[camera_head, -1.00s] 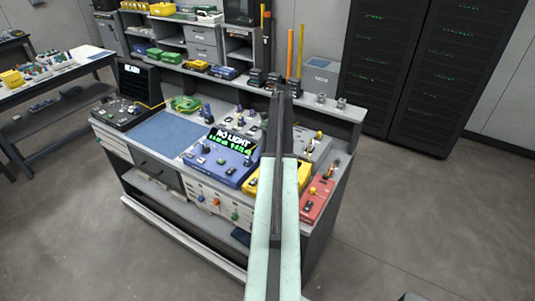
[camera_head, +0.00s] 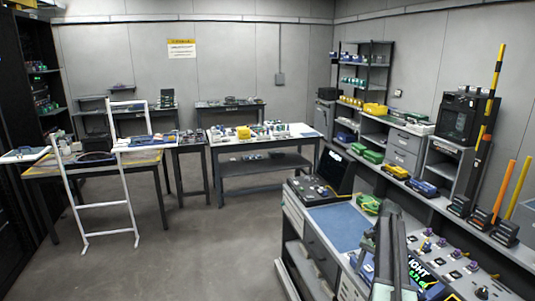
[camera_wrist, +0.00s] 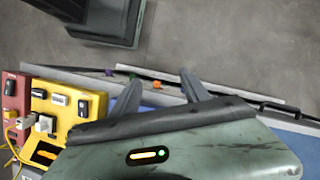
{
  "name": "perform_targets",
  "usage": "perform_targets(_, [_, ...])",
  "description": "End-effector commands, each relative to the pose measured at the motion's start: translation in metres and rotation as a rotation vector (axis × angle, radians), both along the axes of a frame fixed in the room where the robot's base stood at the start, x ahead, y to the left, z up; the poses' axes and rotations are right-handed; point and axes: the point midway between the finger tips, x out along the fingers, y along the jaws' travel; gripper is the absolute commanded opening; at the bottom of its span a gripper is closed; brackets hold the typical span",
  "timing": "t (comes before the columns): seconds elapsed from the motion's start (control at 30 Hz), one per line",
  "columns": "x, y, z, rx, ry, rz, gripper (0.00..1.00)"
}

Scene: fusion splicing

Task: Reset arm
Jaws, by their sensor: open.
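My gripper (camera_wrist: 158,84) is open in the wrist view, its two dark fingers apart with nothing between them. The fingers are above the bench's front edge. In the head view my pale green arm (camera_head: 393,280) reaches up from the bottom right, its dark end over the splicing bench. The arm partly hides a blue device (camera_head: 420,275) with a lit green display. In the wrist view a yellow box (camera_wrist: 65,110) and a red box (camera_wrist: 14,105) lie left of the gripper.
A blue mat (camera_head: 338,228) and a black-screened unit (camera_head: 334,168) are on the bench left of my arm. Orange and yellow poles (camera_head: 503,190) stand at the right. A white ladder-like frame (camera_head: 105,205) stands by the tables at the left. The floor (camera_head: 200,255) between is open.

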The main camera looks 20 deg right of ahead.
Motion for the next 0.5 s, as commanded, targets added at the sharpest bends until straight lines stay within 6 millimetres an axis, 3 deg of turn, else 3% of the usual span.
perform_targets(0.03, [0.013, 0.048, -0.001, -0.008, -0.003, 0.07, 0.54])
perform_targets(0.13, [0.032, 0.134, -0.003, -0.029, -0.017, 0.213, 0.54])
perform_targets(0.23, [0.036, 0.221, -0.006, -0.052, -0.046, 0.374, 0.54])
perform_targets(0.4, [0.013, 0.35, -0.011, -0.097, -0.121, 0.665, 0.54])
perform_targets(0.5, [-0.016, 0.406, -0.014, -0.128, -0.183, 0.841, 0.54])
